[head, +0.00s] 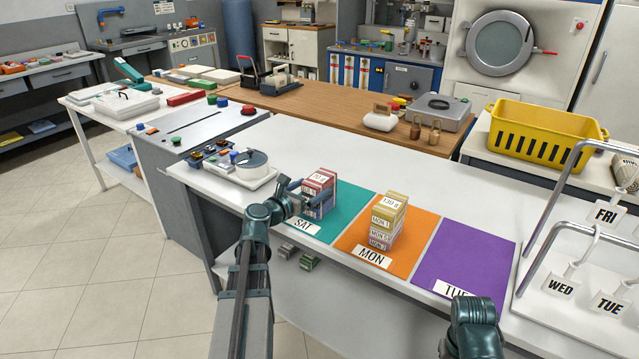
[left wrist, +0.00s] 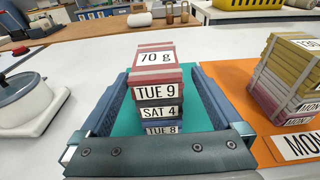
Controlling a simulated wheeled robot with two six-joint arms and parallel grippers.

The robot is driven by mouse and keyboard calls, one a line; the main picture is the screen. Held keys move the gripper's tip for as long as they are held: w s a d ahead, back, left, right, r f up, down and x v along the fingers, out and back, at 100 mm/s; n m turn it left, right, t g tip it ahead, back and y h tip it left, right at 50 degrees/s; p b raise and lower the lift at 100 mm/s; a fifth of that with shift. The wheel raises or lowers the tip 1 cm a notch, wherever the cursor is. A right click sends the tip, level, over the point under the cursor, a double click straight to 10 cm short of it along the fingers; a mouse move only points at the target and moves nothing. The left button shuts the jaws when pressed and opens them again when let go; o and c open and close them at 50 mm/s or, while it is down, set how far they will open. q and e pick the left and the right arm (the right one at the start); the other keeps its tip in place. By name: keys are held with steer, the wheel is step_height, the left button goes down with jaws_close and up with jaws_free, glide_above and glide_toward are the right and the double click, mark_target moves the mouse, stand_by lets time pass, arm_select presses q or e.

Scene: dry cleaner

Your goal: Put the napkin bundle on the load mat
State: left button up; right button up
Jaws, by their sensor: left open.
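A stack of napkin bundles (head: 321,186) in red, grey and blue stands upright on the teal SAT mat (head: 350,205). In the left wrist view the stack (left wrist: 158,92) reads 70 g, TUE 9, SAT 4 and TUE 8. My left gripper (head: 305,195) is open, one finger on each side of this stack; I cannot tell whether they touch it. A second stack (head: 385,222), yellowish above paler bundles, with 130 g and MON labels, stands on the orange MON mat (head: 400,262). The purple TUE mat (head: 468,258) is bare. No mat reads "load".
A white tray with a round pot (head: 250,164) lies left of the SAT mat. A metal rack with day tags (head: 560,287) stands at the right. A yellow basket (head: 545,130) is behind. The white table (head: 400,172) is clear behind the mats.

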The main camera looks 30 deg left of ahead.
mark_target(320, 178)
arm_select(q)
steer(key=w, duration=0.5)
steer(key=shift+f, duration=0.2)
steer(key=c, duration=1.4)
steer(key=shift+r, duration=0.1)
arm_select(e)
steer(key=shift+f, duration=0.1)
arm_select(q)
steer(key=shift+r, duration=0.1)
